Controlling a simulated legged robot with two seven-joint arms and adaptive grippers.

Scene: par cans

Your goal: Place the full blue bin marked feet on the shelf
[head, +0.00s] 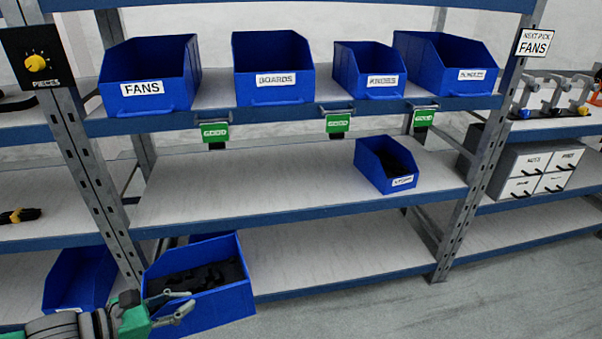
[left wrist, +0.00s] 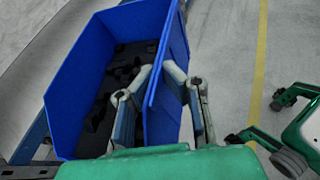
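A blue bin (head: 222,304) full of dark parts is at the lower left in the head view, in front of the lower shelf (head: 320,262) and tilted. It also fills the middle of the left wrist view (left wrist: 75,85). No label on it shows, so I cannot read "feet". My left gripper (head: 188,300) is at its near side. In the left wrist view the gripper (left wrist: 156,78) has one finger inside and one outside the bin's wall, with the tips closed on it. My right gripper is not in view.
The top shelf (head: 220,92) holds several labelled blue bins, including FANS (head: 150,104) and BOARDS (head: 275,91). The middle shelf (head: 250,180) holds one blue bin (head: 372,172) at right; its left and middle are bare. Another blue bin (head: 75,284) stands lower left. Posts (head: 95,180) flank the bay.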

